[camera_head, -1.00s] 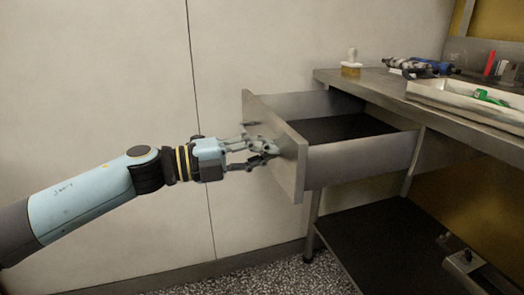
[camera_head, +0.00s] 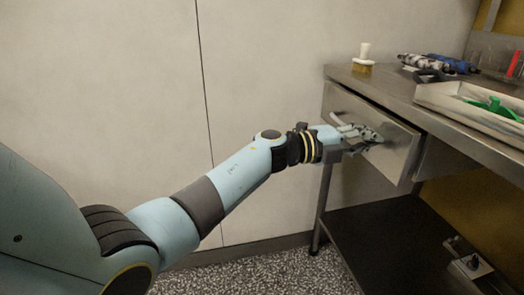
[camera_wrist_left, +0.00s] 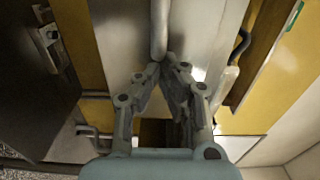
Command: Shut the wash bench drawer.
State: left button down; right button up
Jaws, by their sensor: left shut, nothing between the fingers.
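The wash bench drawer (camera_head: 351,108) shows its flat grey metal front under the bench top. The front sits close up against the bench, and no drawer interior shows; I cannot tell whether a small gap is left. My left gripper (camera_head: 374,136) is at the drawer front, its fingertips at or very near the panel. In the left wrist view, the left gripper (camera_wrist_left: 172,62) has its fingertips together and empty, by a rounded bar on the grey panel. I cannot tell whether they touch it. My right gripper is not in view.
The metal bench top (camera_head: 395,88) carries a brush (camera_head: 363,67), dark and blue tools (camera_head: 440,64), and a white tray (camera_head: 440,98) with green items. A dark lower shelf (camera_head: 375,245) sits below. The floor to the left is clear.

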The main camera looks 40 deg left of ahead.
pick_arm(q)
jog(key=x, duration=0.2)
jog(key=shift+w+d, duration=0.25)
jog(key=shift+w, duration=0.1)
jog(key=shift+w+r, duration=0.1)
jog(key=shift+d, duration=0.1)
